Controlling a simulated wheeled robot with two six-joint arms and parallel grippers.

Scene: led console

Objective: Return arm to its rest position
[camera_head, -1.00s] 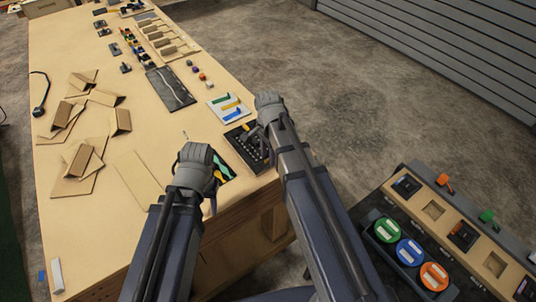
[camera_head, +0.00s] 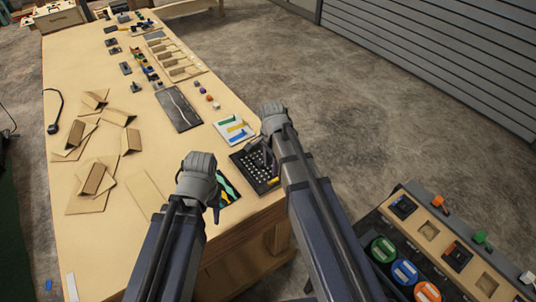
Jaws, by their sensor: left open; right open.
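My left gripper (camera_head: 212,205) hangs over the near edge of the wooden table, above a dark panel with green and yellow shapes (camera_head: 229,189). Its fingers are mostly hidden behind its wrist, and I see nothing held in it. My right gripper (camera_head: 268,160) is over the black console board with rows of light dots (camera_head: 250,165). Its fingers are partly hidden too, and no held object shows. A yellow piece (camera_head: 273,182) lies at the board's near edge. Both arms reach in from the bottom of the view.
The wooden table (camera_head: 140,190) carries folded cardboard pieces (camera_head: 97,180) at left, a white board with coloured bars (camera_head: 234,130), and a dark panel (camera_head: 179,110). At lower right, a console holds green, blue and orange round buttons (camera_head: 404,271). Open floor lies between.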

